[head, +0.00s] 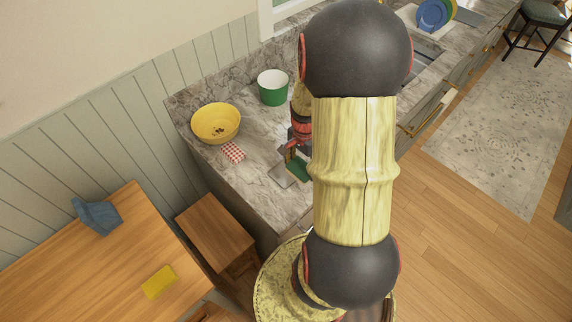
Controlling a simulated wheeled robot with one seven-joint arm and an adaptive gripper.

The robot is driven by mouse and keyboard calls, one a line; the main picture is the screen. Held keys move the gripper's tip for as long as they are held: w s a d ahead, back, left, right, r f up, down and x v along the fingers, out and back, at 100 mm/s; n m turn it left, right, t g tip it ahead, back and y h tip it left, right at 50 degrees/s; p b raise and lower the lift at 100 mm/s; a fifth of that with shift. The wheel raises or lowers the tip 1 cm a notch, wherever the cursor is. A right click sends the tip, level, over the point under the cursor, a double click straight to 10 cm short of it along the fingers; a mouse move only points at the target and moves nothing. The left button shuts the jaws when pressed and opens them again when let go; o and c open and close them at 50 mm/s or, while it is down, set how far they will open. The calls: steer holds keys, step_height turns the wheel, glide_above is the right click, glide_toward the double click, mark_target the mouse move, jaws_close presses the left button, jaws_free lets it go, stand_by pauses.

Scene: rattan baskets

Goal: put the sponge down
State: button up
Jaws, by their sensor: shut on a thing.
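My gripper (292,152) is low over the grey marble counter (262,178), left of my arm. It is shut on a small block with a dark green face and a brownish side, which I take to be the sponge (297,169). The block is tilted, just above or touching a flat grey piece (283,175) on the counter; I cannot tell which. My arm hides the block's right side and part of the gripper.
A yellow bowl (215,123), a red-checked item (233,153) and a green-and-white tub (272,87) stand on the counter. A wooden table (100,265) at lower left holds a blue object (97,214) and a flat yellow piece (159,282). A wooden stool (215,235) stands beside it.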

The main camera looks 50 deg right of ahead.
mark_target(295, 160)
steer(key=w, duration=0.1)
steer(key=w+d+f, duration=0.1)
steer(key=w+f, duration=0.1)
steer(key=shift+w+d, duration=0.15)
steer(key=shift+w, duration=0.25)
steer(key=w+f, duration=0.1)
steer(key=w+d+f, duration=0.1)
steer(key=f, duration=0.1)
steer(key=w+f, duration=0.1)
steer(key=shift+w+d+f, duration=0.25)
steer(key=shift+w+f, duration=0.1)
steer(key=shift+w+d+f, duration=0.15)
steer(key=shift+w+f, duration=0.2)
steer(key=shift+f, duration=0.25)
step_height(295, 160, down, 3)
steer(key=shift+r, duration=0.1)
steer(key=o, duration=1.4)
steer(key=shift+o, duration=0.2)
